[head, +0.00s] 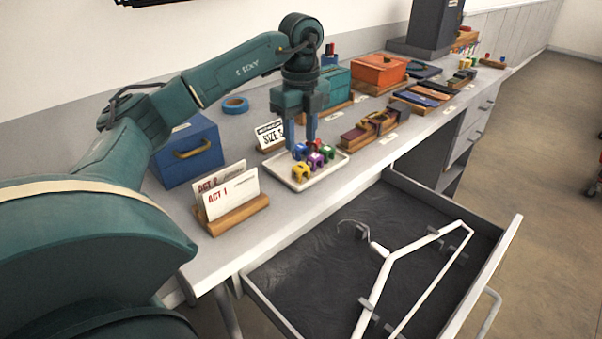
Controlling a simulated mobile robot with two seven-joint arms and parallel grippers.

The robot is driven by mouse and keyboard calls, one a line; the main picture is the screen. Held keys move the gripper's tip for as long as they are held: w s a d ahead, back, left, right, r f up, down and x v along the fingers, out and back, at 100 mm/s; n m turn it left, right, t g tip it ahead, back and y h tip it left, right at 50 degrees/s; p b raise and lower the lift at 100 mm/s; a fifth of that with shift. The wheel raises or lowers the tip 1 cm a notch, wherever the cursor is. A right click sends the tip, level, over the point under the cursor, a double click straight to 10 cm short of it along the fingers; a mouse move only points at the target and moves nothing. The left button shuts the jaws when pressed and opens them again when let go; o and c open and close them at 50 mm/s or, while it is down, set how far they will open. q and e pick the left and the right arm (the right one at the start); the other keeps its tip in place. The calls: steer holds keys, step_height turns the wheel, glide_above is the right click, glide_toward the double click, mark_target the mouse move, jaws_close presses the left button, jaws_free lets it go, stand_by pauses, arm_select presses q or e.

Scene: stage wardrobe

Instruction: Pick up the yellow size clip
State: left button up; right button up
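A white tray (331,175) on the bench holds several small coloured size clips. The yellow size clip (300,171) sits near the tray's front left. A blue clip (299,151), a purple clip (316,160) and a green clip (327,152) stand close behind and to its right. My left gripper (301,143) points down above the back left of the tray. Its two fingers are apart, with nothing seen held between them. The fingertips are close to the blue clip; I cannot tell whether they touch it. My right gripper is not in view.
A size sign (270,135) stands just left of the gripper. Act cards in a wooden holder (238,214) and a blue box (188,152) are further left. A wooden rack (358,137) is to the right. Below, an open drawer (290,272) holds a white hanger (377,290).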

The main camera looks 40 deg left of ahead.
mark_target(301, 166)
arm_select(q)
steer(key=shift+f, duration=3.6)
steer(key=shift+c, duration=0.3)
steer(key=c, duration=0.7)
